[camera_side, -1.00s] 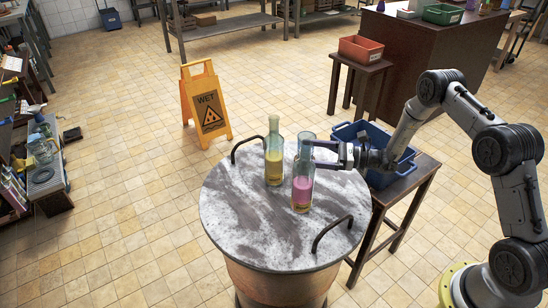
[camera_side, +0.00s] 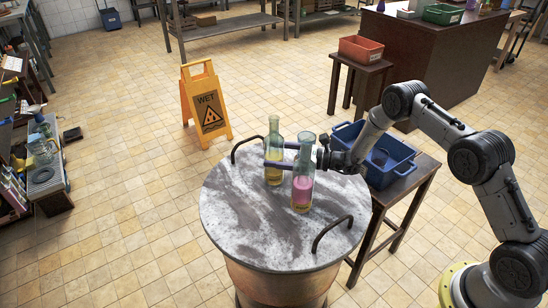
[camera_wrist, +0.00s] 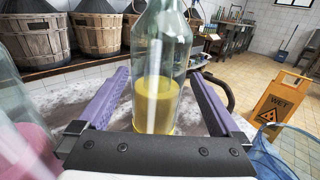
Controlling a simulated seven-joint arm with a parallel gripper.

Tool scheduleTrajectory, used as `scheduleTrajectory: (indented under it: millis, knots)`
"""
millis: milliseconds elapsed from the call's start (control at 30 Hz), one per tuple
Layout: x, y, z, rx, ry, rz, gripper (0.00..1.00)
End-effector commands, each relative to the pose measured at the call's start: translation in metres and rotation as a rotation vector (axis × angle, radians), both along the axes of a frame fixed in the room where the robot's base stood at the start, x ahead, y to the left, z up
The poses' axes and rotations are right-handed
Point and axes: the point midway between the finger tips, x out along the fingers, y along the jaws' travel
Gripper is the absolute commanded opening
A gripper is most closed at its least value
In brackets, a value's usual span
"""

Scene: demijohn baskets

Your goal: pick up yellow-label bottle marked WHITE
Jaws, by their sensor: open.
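A clear glass bottle with yellow in its lower part (camera_side: 274,174) stands upright on the round marble-patterned top (camera_side: 235,220). I cannot read any WHITE marking on it. My gripper (camera_side: 274,155) is open, with its two purple-blue fingers reaching to either side of this bottle. In the wrist view the yellow bottle (camera_wrist: 158,100) stands between the fingers, with visible gaps beside it. A second bottle with pink in its lower part (camera_side: 302,190) stands just in front and to the right in the side view. It shows at the left edge of the wrist view (camera_wrist: 25,145).
Two dark handles (camera_side: 332,232) rise from the top's rim. A blue crate (camera_side: 388,168) sits on a small table at the right. A yellow wet-floor sign (camera_side: 206,104) stands behind on the tiles. The top's left and front are clear.

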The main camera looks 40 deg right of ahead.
Motion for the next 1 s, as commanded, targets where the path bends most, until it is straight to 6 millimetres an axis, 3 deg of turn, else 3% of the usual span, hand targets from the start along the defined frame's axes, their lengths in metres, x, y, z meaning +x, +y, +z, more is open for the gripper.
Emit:
scheduleTrajectory:
  millis: [200,467,567,1000]
  knots:
    - [0.02,0.026,-0.001,0.0,0.0,0.003,1.0]
    - [0.025,0.029,0.0,0.0,0.0,0.0,1.0]
    - [0.025,0.029,0.0,0.0,0.0,0.0,0.86]
    - [0.024,0.029,-0.001,0.0,0.0,0.001,0.06]
